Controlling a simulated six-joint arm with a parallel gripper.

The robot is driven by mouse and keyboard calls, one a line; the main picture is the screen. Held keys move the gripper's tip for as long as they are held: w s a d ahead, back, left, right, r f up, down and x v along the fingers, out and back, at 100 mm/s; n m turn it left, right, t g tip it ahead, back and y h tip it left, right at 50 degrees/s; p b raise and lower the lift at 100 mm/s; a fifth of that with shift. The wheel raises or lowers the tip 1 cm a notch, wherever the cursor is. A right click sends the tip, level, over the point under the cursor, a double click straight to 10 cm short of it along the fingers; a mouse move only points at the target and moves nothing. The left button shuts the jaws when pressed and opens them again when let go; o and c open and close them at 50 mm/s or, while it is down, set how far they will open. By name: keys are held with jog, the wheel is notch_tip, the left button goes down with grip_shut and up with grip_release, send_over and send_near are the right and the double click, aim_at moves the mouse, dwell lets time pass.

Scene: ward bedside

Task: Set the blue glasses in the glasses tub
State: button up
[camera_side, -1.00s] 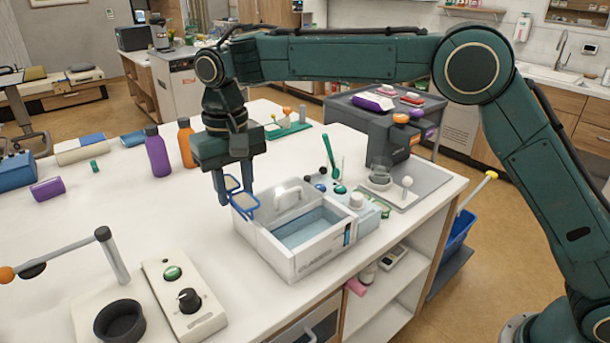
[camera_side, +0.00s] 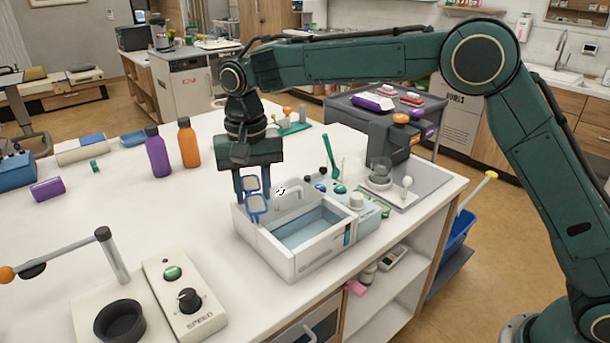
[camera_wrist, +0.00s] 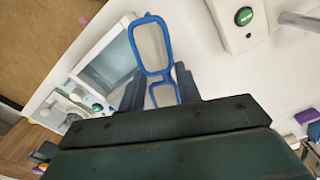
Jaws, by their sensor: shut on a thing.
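The blue glasses (camera_side: 257,203) have a blue frame and pale lenses. My gripper (camera_side: 255,190) is shut on them and holds them with one lens hanging low, over the back left part of the white glasses tub (camera_side: 290,267). In the wrist view the glasses (camera_wrist: 151,45) stick out from between the fingers of my gripper (camera_wrist: 160,92), beside the tub (camera_wrist: 80,68). The tub stands on the white counter and has a pale blue recess. I cannot tell whether the glasses touch its rim.
A purple bottle (camera_side: 157,150) and an orange bottle (camera_side: 188,143) stand behind on the left. A control box with a knob (camera_side: 185,300) is at the front left. A dark dispenser (camera_side: 390,145) stands to the right of the tub. The counter's left middle is clear.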

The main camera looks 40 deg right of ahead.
jog(key=s+d+f+m, duration=0.1)
jog(key=d+f+m, duration=0.5)
jog(key=d+m, duration=0.5)
jog(key=shift+s+d+f+m, duration=0.35)
jog(key=shift+s+m, duration=0.05)
jog(key=shift+m, duration=0.8)
jog(key=shift+f, duration=0.15)
jog(key=shift+f, duration=3.85)
jog(key=shift+s+f, duration=0.1)
jog(key=shift+f, duration=0.45)
jog(key=o, duration=1)
jog(key=shift+o, duration=0.7)
jog(key=shift+r, duration=0.1)
jog(key=shift+o, duration=1)
jog(key=shift+r, duration=3.95)
